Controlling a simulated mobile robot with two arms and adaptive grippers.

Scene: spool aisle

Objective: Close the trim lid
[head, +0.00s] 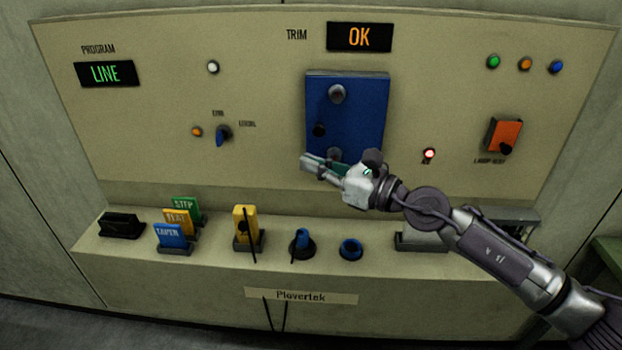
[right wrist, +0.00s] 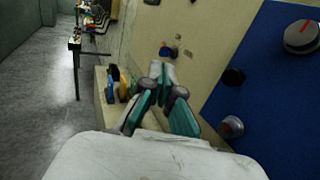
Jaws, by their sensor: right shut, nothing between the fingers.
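The blue trim panel (head: 360,115) is on the beige console face below the TRIM display (head: 359,37), which reads OK. It carries a grey knob (head: 337,94) near its top, a black knob (head: 319,130) at its left edge and another grey knob low down, partly hidden. I cannot make out a separate lid apart from this blue panel. My right gripper (head: 309,163) is shut and empty in front of the panel's lower left corner, pointing left. In the right wrist view its fingers (right wrist: 161,78) are together, left of the blue panel (right wrist: 262,75). My left gripper is not in view.
A red lit lamp (head: 429,153) and an orange switch (head: 505,135) are right of the panel. The console face left of the gripper is mostly clear.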

